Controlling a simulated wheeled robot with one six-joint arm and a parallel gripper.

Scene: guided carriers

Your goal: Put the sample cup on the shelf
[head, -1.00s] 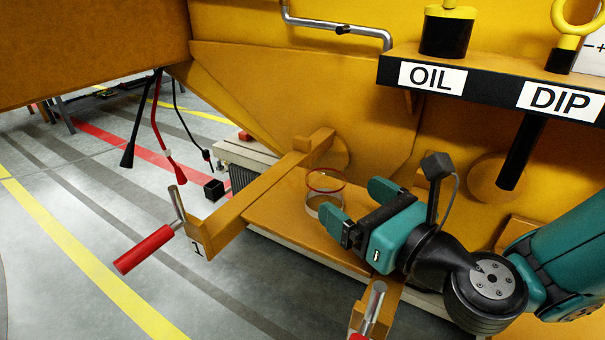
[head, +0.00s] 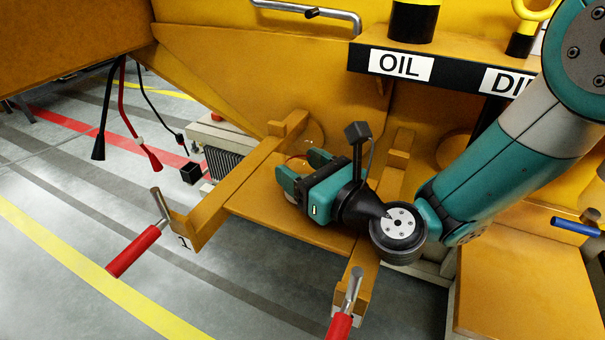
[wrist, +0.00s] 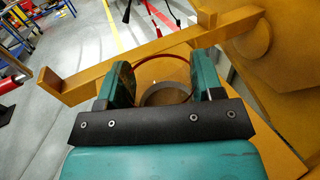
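The sample cup is clear with a red rim (wrist: 165,57). It stands on a flat orange plate (head: 262,207), and in the head view my gripper hides nearly all of it. In the wrist view its round base (wrist: 165,93) shows between the two fingers. My gripper (head: 301,169) is low over the plate, with its teal fingers spread on either side of the cup. Whether the fingers touch the cup cannot be told. A black-fronted ledge labelled OIL (head: 400,64) is above and behind. Which surface is the shelf is not marked.
An orange arm (head: 235,190) marked 1, with a red handle (head: 133,251), borders the plate on the left. Another red handle (head: 339,326) is in front. Dark and red cables (head: 130,120) hang at the left. An orange surface (head: 525,285) lies lower right.

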